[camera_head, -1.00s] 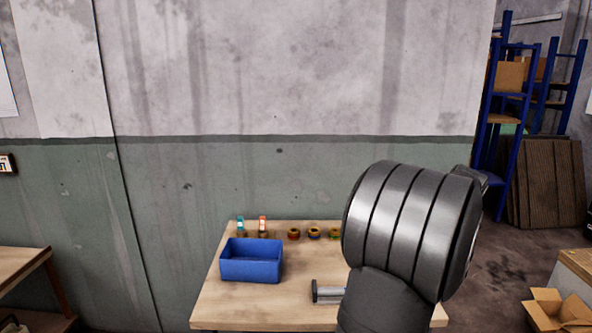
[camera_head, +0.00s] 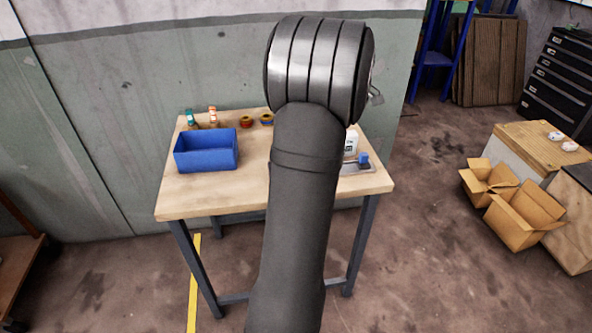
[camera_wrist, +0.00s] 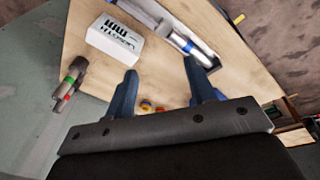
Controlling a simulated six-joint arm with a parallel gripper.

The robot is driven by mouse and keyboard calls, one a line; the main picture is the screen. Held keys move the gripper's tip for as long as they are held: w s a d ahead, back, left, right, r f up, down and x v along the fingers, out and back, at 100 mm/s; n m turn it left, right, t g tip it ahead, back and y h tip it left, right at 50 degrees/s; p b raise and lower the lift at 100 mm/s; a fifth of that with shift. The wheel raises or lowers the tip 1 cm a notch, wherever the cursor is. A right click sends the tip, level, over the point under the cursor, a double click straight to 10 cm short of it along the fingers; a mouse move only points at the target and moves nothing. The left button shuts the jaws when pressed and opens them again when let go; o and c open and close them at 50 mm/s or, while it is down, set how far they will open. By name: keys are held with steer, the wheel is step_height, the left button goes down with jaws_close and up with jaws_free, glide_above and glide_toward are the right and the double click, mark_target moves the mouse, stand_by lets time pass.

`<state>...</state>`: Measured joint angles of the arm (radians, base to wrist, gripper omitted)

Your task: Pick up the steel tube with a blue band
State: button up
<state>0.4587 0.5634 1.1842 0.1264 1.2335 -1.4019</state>
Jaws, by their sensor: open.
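In the wrist view, a silver tube with a blue band (camera_wrist: 204,54) lies at the upper right, on or in a long grey tray (camera_wrist: 140,7). My gripper (camera_wrist: 159,68) is open, its two fingers apart with bare wood showing between them. The tube shows just beyond the right fingertip; whether they touch I cannot tell. In the head view, my own arm hides the gripper and much of the table's middle. A blue part (camera_head: 363,159) shows by the grey tray (camera_head: 352,170) there; whether it is the tube I cannot tell.
A white lettered box (camera_wrist: 115,40) stands near the tray. A grey piece with green and red marks (camera_wrist: 70,82) lies left, and small rings (camera_wrist: 147,106) lie below. The blue bin (camera_head: 206,163) stands on the table's left; the table's front left (camera_head: 210,197) is clear.

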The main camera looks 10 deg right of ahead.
steer(key=w+a+f+n+g, duration=0.2)
steer(key=w+a+f+n, duration=0.1)
steer(key=a+n, duration=0.45)
steer(key=f, duration=1.1)
steer(key=w+f, duration=0.1)
steer(key=f, duration=0.4)
steer(key=shift+w+d+f, duration=0.1)
steer(key=shift+d+f, duration=0.2)
steer(key=c, duration=1)
jaws_close()
steer(key=shift+r, duration=0.15)
